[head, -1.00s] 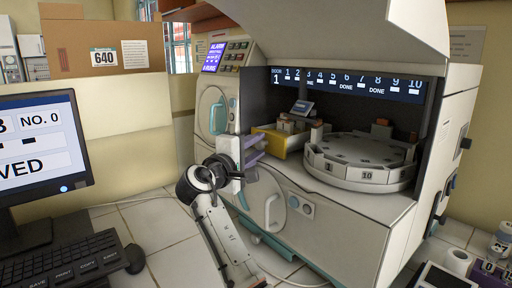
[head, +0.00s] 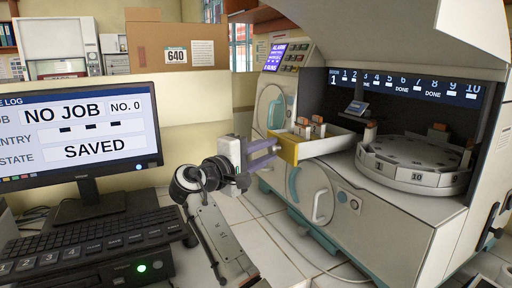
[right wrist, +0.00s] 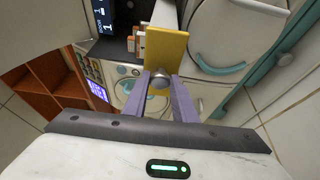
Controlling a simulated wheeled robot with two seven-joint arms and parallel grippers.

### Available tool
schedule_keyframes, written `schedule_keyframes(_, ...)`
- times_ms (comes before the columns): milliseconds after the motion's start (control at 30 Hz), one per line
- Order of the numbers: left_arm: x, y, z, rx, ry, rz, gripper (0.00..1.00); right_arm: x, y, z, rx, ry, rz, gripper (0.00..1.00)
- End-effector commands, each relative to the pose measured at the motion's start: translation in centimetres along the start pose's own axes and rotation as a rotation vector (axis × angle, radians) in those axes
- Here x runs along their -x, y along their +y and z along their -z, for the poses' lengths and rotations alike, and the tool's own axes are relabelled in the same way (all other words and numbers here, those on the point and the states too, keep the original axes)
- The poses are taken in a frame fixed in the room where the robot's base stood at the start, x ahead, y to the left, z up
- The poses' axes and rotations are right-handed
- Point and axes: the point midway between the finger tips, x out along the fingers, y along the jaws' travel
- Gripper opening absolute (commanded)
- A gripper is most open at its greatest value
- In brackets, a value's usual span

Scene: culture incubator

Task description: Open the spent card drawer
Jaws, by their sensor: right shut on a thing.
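The spent card drawer has a yellow front (head: 288,153) and a pale side wall (head: 325,146). It sticks out from the machine's opening toward the left, with several orange-and-white cards (head: 312,126) standing in it. My right gripper (head: 276,147) is at the outer face of the yellow front. In the right wrist view its purple fingers (right wrist: 160,88) are shut on a round metal knob (right wrist: 160,78) on the yellow front (right wrist: 167,50). My left gripper is not in view.
A round numbered carousel (head: 412,165) sits in the machine's open bay, right of the drawer. A round door with a handle (head: 317,195) is below the drawer. A monitor (head: 80,137) and keyboard (head: 90,240) stand at left. White tiled counter lies between.

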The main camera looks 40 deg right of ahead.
Motion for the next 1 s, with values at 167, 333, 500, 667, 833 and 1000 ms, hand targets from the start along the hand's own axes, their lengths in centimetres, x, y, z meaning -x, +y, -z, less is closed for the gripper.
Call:
schedule_keyframes(167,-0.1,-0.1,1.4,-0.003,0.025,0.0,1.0,0.1,0.0,-0.7,0.001,-0.02,-0.001,0.0)
schedule_keyframes(333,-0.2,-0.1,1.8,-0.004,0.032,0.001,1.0,0.2,0.0,-0.6,0.001,-0.019,-0.001,0.0)
schedule_keyframes(500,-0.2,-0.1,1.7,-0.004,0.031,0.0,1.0,0.3,0.0,-0.5,0.0,-0.016,0.0,0.32)
schedule_keyframes(667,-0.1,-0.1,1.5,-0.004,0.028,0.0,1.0,0.3,0.0,-0.5,0.0,-0.015,0.0,0.32)
schedule_keyframes(833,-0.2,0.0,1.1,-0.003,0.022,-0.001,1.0,0.9,-0.1,-0.4,0.0,-0.013,0.0,0.32)
schedule_keyframes(1000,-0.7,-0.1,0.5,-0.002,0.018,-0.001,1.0,3.6,-0.2,-0.3,-0.002,-0.011,0.0,0.32)
